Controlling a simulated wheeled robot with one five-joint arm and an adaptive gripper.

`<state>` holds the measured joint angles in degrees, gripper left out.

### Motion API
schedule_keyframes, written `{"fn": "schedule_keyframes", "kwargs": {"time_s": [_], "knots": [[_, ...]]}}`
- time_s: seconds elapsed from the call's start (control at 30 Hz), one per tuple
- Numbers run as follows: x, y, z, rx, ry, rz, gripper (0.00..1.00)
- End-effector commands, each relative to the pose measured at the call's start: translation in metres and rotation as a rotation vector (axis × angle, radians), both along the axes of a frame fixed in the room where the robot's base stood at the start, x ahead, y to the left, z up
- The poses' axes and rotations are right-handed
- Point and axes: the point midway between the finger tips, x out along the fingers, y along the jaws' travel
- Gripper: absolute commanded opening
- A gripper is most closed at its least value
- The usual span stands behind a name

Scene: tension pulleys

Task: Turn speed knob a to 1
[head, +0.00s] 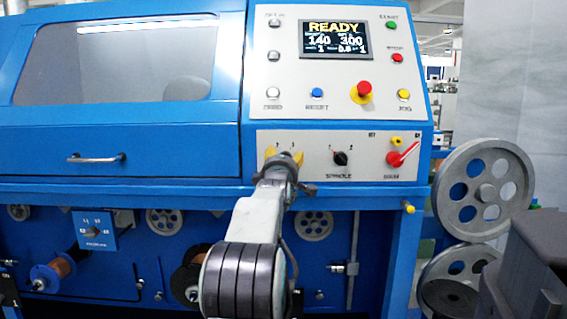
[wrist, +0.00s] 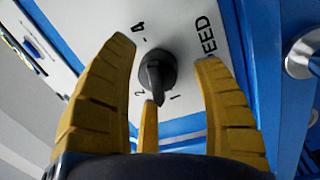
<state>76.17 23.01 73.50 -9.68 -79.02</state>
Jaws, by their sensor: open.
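The speed knob, a dark round knob with a raised grip (wrist: 156,75), sits on the pale panel in the wrist view. Marks 1, 2 and 4 and the letters "EED" surround it. Its narrow end points down the picture, roughly between 2 and 1; the exact setting is hard to tell. My gripper (wrist: 165,52) has its yellow fingers spread on both sides of the knob, with a third finger below it. I see no clear contact. In the head view my gripper (head: 284,157) is at the left of the lower panel and hides the knob.
The lower panel (head: 322,137) also has a black spindle knob (head: 340,158) and a red-handled main switch (head: 402,154) to the right. Above are a READY display (head: 337,40) and a red emergency button (head: 364,88). A door handle (head: 95,158) sticks out at left.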

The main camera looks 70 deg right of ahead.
Motion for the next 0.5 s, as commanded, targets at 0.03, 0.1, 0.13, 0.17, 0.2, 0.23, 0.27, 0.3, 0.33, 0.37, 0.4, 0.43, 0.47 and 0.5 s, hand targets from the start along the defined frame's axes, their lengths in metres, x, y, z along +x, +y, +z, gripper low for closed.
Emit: {"fn": "schedule_keyframes", "kwargs": {"time_s": [0.03,0.1,0.13,0.17,0.2,0.23,0.27,0.3,0.33,0.37,0.4,0.43,0.47,0.5], "knots": [[0.0,0.0,0.001,-0.001,0.0,0.0,0.61],[-0.001,0.002,0.001,-0.002,0.0,0.0,0.61],[-0.001,0.003,0.001,-0.002,0.0,0.0,0.61],[-0.001,0.004,0.001,-0.002,0.0,0.0,0.61],[-0.002,0.006,0.001,-0.001,0.0,0.0,0.61],[-0.002,0.008,0.001,-0.001,0.0,0.0,0.61],[-0.003,0.01,0.001,-0.002,0.0,0.0,0.61],[-0.004,0.014,0.001,-0.002,0.0,0.0,0.61],[-0.004,0.017,0.001,-0.002,0.0,0.0,0.61],[-0.005,0.02,0.0,-0.001,0.0,0.0,0.61],[-0.006,0.025,0.0,-0.001,0.0,0.0,0.61],[-0.007,0.029,0.0,-0.002,0.0,0.0,0.61],[-0.008,0.033,-0.001,-0.001,0.0,0.0,0.61],[-0.01,0.038,-0.001,-0.001,0.0,0.0,0.61]]}}
